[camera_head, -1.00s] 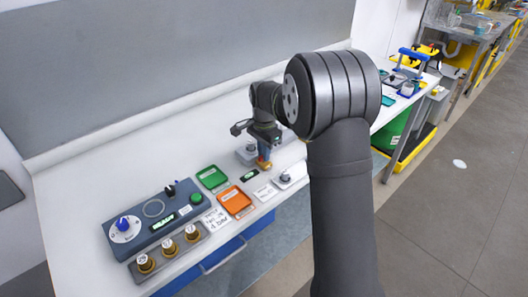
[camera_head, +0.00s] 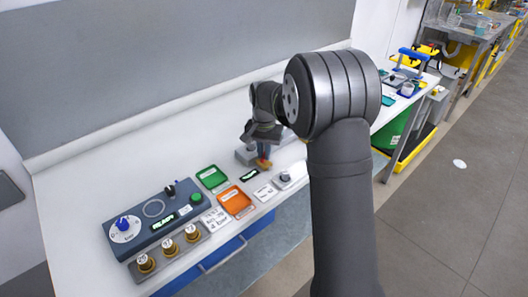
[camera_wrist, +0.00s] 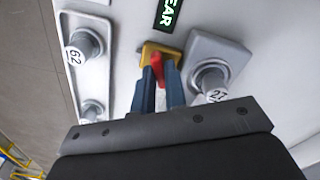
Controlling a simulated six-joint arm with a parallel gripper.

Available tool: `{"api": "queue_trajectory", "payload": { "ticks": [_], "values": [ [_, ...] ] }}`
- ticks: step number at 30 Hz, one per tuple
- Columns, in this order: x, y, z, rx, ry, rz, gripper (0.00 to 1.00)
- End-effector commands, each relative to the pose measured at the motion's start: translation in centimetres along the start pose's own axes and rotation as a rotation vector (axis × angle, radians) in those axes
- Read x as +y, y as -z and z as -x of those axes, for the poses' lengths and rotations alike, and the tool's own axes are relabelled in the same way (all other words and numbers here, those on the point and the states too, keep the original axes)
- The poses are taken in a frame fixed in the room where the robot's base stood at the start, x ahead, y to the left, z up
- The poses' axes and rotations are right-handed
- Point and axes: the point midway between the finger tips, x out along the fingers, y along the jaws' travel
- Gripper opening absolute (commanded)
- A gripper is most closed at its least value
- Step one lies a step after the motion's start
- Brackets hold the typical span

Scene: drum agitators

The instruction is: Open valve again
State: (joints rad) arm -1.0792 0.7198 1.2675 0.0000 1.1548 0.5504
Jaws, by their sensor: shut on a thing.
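The valve has a red handle (camera_wrist: 157,64) on a yellow body (camera_wrist: 150,50), in the middle of the wrist view. In the head view the yellow-orange valve body (camera_head: 264,163) shows small, just below my gripper (camera_head: 263,150). In the wrist view the two blue fingers of my gripper (camera_wrist: 158,80) reach down on either side of the red handle and are shut on it. The lower part of the handle is partly hidden between the fingers.
Close to the valve stand a grey block with a knob marked 27 (camera_wrist: 212,82) and a pale plate with knobs, one marked 62 (camera_wrist: 85,43). A green-lit display (camera_wrist: 168,12) is beside it. Green (camera_head: 212,177) and orange trays (camera_head: 235,200) and a control box (camera_head: 155,222) lie left.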

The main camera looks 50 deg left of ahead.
Motion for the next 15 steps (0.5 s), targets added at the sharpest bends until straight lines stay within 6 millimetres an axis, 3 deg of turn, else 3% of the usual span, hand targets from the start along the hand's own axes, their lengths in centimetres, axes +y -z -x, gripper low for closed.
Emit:
{"api": "queue_trajectory", "payload": {
  "ticks": [15],
  "values": [
    [-0.02,0.05,0.13,0.002,0.001,0.488,0.0]
  ]
}}
